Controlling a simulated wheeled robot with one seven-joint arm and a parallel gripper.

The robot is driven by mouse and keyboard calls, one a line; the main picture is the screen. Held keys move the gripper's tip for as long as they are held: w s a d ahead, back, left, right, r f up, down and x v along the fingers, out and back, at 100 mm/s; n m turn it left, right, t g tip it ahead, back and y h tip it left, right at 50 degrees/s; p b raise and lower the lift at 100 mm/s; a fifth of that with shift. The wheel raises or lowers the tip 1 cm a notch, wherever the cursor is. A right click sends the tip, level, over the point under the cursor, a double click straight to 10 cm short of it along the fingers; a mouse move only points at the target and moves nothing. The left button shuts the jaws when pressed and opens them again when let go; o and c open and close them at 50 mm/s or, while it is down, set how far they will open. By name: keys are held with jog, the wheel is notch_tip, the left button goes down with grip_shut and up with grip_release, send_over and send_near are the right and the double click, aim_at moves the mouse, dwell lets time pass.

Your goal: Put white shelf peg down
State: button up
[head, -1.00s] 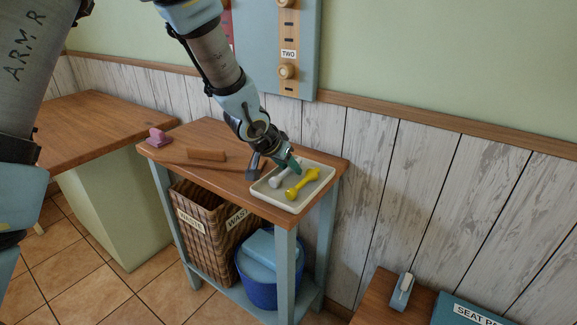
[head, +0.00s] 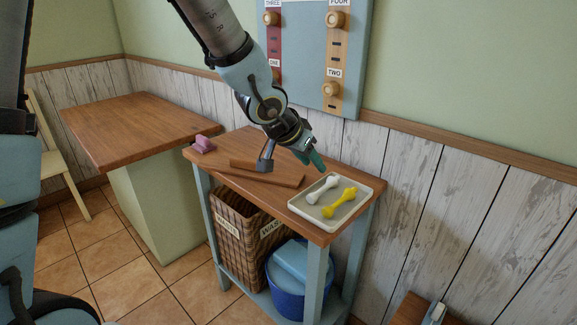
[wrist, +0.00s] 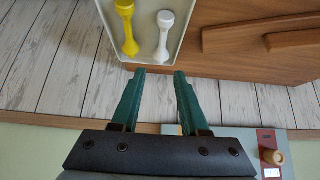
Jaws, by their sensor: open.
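The white shelf peg (head: 322,189) lies in a cream tray (head: 362,208) on the small wooden table, beside a yellow peg (head: 340,202). In the wrist view the white peg (wrist: 165,34) and the yellow peg (wrist: 126,27) lie side by side near the tray's edge. My gripper (head: 316,163) is above the table, behind and above the tray, apart from both pegs. Its green fingers (wrist: 156,76) are spread with nothing between them.
Brown wooden pieces (head: 268,173) and a pink object (head: 203,145) lie on the table's left part (head: 245,143). A wall board (head: 305,50) with round wooden knobs and numbered labels hangs behind. A wicker basket (head: 240,230) and blue bin (head: 288,280) stand below.

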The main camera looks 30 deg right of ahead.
jog(key=w+a+f+n+t+y, duration=0.1)
jog(key=w+a+n+y, duration=0.4)
jog(key=a, duration=0.8)
jog(key=w+a+n+t, duration=0.15)
jog(key=w+a, duration=0.45)
jog(key=a, duration=0.6)
jog(key=s+a+n+g+y, duration=0.1)
jog(key=s+a+n, duration=0.2)
jog(key=a, duration=0.6)
jog(key=s+a+n+g+y, duration=0.1)
jog(key=s+a+n+g, duration=0.1)
jog(key=a, duration=0.7)
jog(key=shift+s+a+f+n, duration=0.2)
jog(key=shift+s+n, duration=0.25)
jog(key=shift+n, duration=0.7)
